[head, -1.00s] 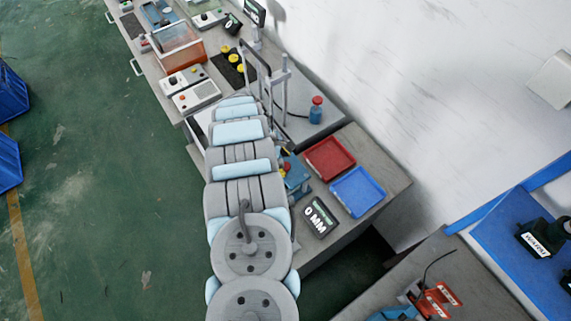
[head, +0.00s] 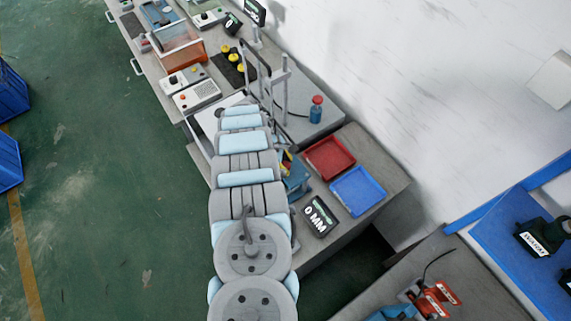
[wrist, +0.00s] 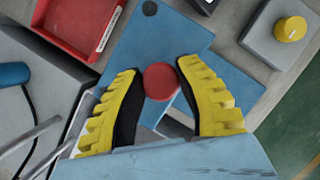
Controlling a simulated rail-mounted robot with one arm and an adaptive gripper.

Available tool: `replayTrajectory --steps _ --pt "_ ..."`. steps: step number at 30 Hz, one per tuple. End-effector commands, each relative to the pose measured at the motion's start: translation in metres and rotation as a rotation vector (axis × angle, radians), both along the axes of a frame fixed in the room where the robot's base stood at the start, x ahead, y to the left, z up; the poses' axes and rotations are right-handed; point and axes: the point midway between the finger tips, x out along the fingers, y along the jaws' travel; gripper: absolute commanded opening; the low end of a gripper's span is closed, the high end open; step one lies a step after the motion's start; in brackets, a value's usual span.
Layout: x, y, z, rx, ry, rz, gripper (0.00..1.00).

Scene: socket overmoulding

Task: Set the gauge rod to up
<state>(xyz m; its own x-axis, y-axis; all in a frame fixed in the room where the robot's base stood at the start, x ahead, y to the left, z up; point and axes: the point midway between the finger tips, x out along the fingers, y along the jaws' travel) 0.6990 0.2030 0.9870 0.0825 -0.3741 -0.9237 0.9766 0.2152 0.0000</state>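A round red knob (wrist: 162,82) shows end-on over a blue fixture (wrist: 190,32) in the wrist view; it looks like the top of the gauge rod, whose shaft is hidden. My gripper (wrist: 161,72) has its yellow, black-padded fingers on either side of the knob, and both pads appear to touch it. In the head view the blue fixture (head: 297,180) stands at the bench edge, partly covered by my arm. A black display (head: 320,216) beside it reads 0 MM. The rod's height cannot be judged from these views.
A red tray (head: 329,158) and a blue tray (head: 358,191) lie right of the fixture. A blue cylinder with a red top (head: 316,109) and a two-post stand (head: 280,88) stand behind. A grey box with a yellow button (wrist: 291,29) is near the fixture.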

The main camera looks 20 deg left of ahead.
Motion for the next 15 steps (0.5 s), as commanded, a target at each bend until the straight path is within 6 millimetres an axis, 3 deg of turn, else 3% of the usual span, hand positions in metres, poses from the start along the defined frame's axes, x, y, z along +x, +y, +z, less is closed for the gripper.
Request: replayTrajectory --steps 8,15 --pt "0.0 0.0 0.0 0.0 -0.001 0.0 0.0" --pt "0.001 0.001 0.015 0.002 -0.001 0.002 0.0"
